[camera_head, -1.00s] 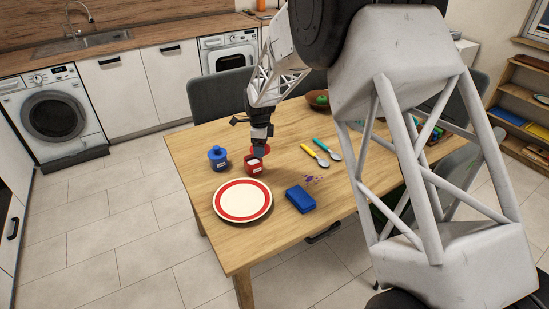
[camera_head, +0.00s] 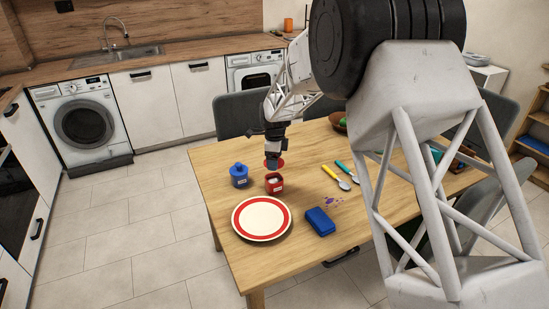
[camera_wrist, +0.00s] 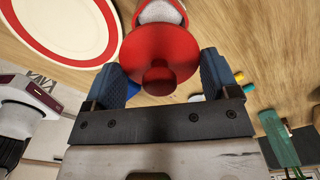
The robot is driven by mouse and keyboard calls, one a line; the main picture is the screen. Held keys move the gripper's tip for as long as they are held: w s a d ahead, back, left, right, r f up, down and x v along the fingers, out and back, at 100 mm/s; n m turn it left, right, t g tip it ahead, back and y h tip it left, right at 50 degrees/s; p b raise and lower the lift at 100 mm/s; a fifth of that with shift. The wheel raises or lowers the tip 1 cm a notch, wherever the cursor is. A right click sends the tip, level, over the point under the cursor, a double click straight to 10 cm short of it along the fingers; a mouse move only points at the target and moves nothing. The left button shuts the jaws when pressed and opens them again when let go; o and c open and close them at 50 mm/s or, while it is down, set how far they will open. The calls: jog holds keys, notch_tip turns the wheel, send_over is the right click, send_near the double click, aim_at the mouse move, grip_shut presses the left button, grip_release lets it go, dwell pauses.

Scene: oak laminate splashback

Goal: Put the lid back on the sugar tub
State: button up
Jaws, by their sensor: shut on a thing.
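The red tub (camera_head: 274,186) stands open on the table with white contents showing and a small label I cannot read. Its rim and white contents also show at the top of the wrist view (camera_wrist: 160,14). My gripper (camera_head: 272,163) is just above and behind the tub. Its two blue fingers (camera_wrist: 160,76) are shut on the round red lid (camera_wrist: 155,42), which has a knob. The lid shows partly behind the fingers in the head view (camera_head: 281,162). It is apart from the tub and partly overlaps it in the wrist view.
A blue lidded tub (camera_head: 239,176) stands close left of the red tub. A red-rimmed plate (camera_head: 261,218) and a blue box (camera_head: 320,222) lie in front. A yellow-handled spoon (camera_head: 334,176) and a teal-handled one (camera_head: 347,171) lie to the right. Chairs stand around the table.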

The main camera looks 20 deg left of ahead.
jog(key=shift+f, duration=2.8)
jog(key=shift+f, duration=0.25)
dwell(0.6)
jog(key=o, duration=0.8)
jog(key=shift+r, duration=0.15)
jog(key=shift+r, duration=3.35)
jog(key=shift+c, duration=0.6)
